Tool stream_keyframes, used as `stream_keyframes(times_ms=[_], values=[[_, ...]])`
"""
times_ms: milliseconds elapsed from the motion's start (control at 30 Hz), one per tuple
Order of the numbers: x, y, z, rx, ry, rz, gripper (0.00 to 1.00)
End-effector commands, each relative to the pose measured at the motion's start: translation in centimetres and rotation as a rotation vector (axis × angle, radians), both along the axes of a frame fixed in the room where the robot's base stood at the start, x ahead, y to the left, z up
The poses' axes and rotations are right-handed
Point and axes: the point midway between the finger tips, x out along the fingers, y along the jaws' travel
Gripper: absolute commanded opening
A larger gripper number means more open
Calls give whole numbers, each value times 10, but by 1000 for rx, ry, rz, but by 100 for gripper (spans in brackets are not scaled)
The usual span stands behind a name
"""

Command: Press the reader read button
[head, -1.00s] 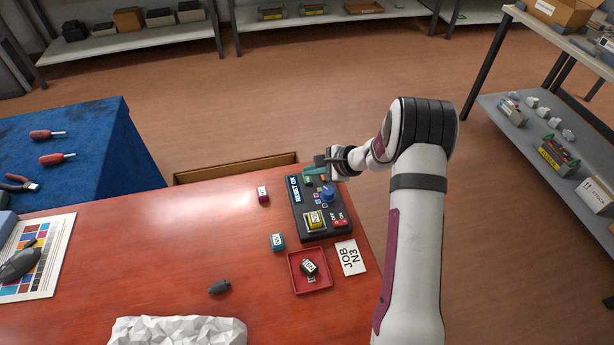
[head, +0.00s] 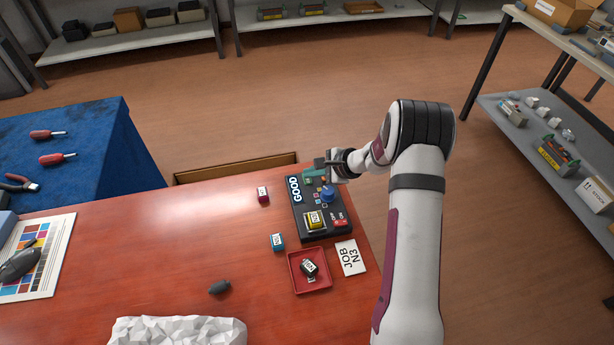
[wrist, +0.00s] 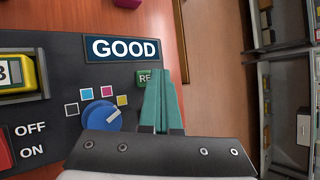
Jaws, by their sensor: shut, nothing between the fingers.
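The reader (head: 322,230) is a dark box near the right edge of the red table. Its display (wrist: 122,49) reads GOOD. The green read button (wrist: 143,78) is marked "RE", with the rest of its label hidden behind my fingers. My gripper (wrist: 158,74) is shut and empty, its teal fingertips beside or over the button's right part; I cannot tell whether they touch it. A blue knob (wrist: 101,115) with colour squares sits below. A yellow cartridge (head: 314,220) is seated in the reader, and a red ON/OFF switch (head: 339,222) is beside it.
A magenta cartridge (head: 263,194) and a cyan cartridge (head: 278,241) lie left of the reader. A red tray (head: 296,285) holds a black cartridge (head: 310,267). A JOB N3 card (head: 350,257) lies beside it. Crumpled white paper (head: 178,331) is at the front.

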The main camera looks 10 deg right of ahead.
Motion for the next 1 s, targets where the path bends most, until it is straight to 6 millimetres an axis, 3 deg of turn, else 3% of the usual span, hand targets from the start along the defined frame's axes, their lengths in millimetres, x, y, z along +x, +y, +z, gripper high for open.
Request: stream_keyframes(times_ms=[833, 1000], values=[[0, 0, 18, 0, 0, 0, 0], [0, 0, 33, -1, -3, 0, 0]])
